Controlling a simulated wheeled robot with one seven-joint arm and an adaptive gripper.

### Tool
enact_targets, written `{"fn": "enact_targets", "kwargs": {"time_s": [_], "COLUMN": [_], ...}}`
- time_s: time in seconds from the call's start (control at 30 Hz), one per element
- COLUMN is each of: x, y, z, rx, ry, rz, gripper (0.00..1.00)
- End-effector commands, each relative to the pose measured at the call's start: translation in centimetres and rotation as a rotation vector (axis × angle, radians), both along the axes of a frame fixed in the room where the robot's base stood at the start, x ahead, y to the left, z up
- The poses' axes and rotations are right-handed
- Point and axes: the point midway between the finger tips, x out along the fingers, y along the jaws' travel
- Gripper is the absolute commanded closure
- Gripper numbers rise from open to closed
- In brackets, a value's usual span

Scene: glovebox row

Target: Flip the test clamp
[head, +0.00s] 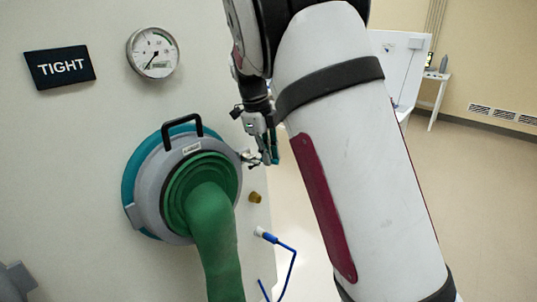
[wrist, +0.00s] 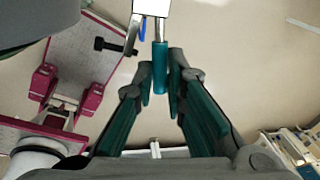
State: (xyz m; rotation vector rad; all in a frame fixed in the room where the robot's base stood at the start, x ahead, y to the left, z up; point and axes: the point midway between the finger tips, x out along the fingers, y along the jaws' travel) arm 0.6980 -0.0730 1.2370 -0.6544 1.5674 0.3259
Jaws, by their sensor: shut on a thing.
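The test clamp (head: 250,159) is a small metal toggle clamp at the right edge of the glovebox wall, beside the grey port ring. In the wrist view its metal arm (wrist: 132,33) carries a black-tipped bolt (wrist: 112,45), and its teal handle (wrist: 160,68) points down toward me. My gripper (wrist: 160,80) has its teal fingers closed around the handle, one on each side. In the head view my gripper (head: 268,146) reaches down to the clamp and hides part of it.
The green glove (head: 205,200) hangs from the port just left of the clamp, with a black handle (head: 181,127) above. A brass fitting (head: 255,197) and a blue cable (head: 290,262) are below. A gauge (head: 153,52) and a "TIGHT" sign (head: 60,67) are above left. Open floor lies right.

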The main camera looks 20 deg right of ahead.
Motion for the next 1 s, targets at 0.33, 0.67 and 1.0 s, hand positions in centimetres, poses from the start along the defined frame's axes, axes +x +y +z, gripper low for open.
{"fn": "enact_targets", "kwargs": {"time_s": [0.33, 0.67, 1.0], "x": [0.0, 0.0, 0.0], "y": [0.0, 0.3, 1.8], "z": [0.1, 1.4, 7.9], "rx": [0.001, 0.001, 0.001], "ry": [-0.001, -0.003, -0.004], "rz": [-0.001, 0.001, 0.001], "gripper": [0.68, 0.68, 0.68]}}
